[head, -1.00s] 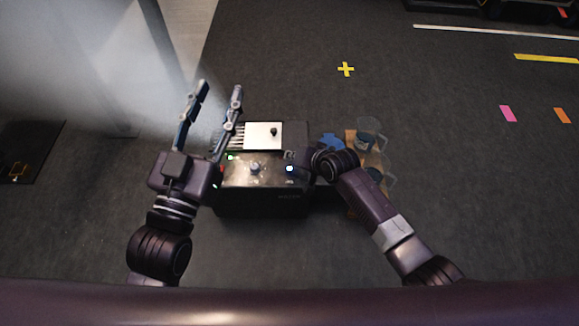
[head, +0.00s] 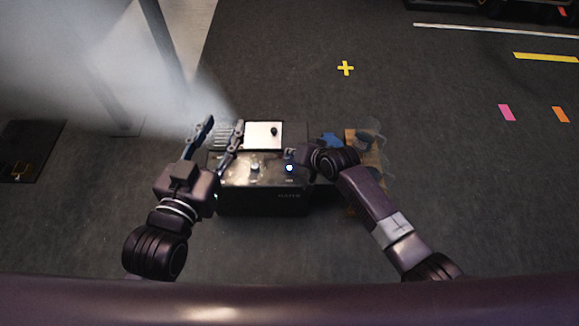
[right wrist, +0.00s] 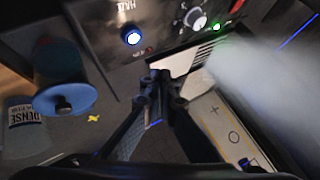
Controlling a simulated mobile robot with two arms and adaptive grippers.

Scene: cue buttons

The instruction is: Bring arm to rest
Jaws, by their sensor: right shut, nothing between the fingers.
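The black control box (head: 262,203) stands in the middle of the head view, with a lit blue-white button (head: 289,168) and a knob (head: 255,168) on its top. The lit button also shows in the right wrist view (right wrist: 132,37).
A white panel (head: 263,135) lies at the back of the box. A blue spool-like item (right wrist: 65,92) and a labelled cup (right wrist: 22,128) are close to my right gripper. A clear cup (head: 368,130) stands on a brown board right of the box.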

